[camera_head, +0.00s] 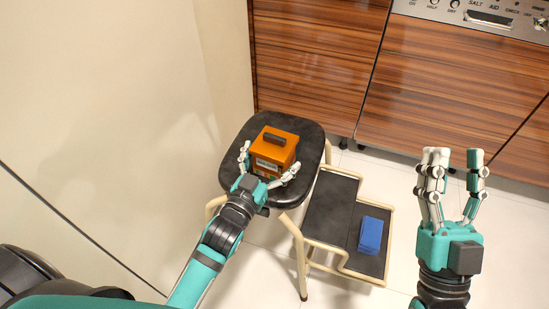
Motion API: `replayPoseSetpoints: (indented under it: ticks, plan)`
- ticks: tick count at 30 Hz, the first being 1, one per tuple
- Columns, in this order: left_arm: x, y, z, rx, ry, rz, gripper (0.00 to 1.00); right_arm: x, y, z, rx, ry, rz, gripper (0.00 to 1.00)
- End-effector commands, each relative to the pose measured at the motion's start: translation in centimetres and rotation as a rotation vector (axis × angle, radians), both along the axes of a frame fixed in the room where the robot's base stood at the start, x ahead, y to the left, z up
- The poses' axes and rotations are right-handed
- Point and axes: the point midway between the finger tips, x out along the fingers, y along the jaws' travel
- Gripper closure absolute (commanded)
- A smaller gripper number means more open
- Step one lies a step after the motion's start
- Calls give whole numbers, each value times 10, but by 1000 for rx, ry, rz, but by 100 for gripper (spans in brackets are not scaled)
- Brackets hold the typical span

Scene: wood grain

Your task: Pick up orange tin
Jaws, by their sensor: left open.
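An orange tin (277,148) with a dark handle on top sits on the round-cornered black stool seat (306,170). A pale label with dark lettering shows on its near side. My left gripper (268,160) is open, with one finger at the tin's left side and the others near its right front corner. I cannot tell whether the fingers touch the tin. My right gripper (453,172) is raised over the floor at the right, its fingers apart with nothing between them.
Wood-grain cabinet fronts (320,60) stand behind the stool, with an appliance panel (478,12) at upper right. A cream wall (110,110) is at the left. Pale tiled floor (385,180) is open between the step and my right gripper.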

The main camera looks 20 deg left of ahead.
Motion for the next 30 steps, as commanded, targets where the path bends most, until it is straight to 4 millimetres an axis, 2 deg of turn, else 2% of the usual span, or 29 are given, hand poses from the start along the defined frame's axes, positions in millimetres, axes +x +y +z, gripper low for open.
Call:
replayPoseSetpoints:
  ticks: [8,26,30]
  plan:
    - [3,0,0,0,0,0,0,-3,0,3,6,-21,1,60]
    - [2,0,0,0,0,0,77,-2,0,3,5,-19,0,60]
    - [3,0,2,-1,-4,-1,80,-2,0,3,5,-19,0,60]
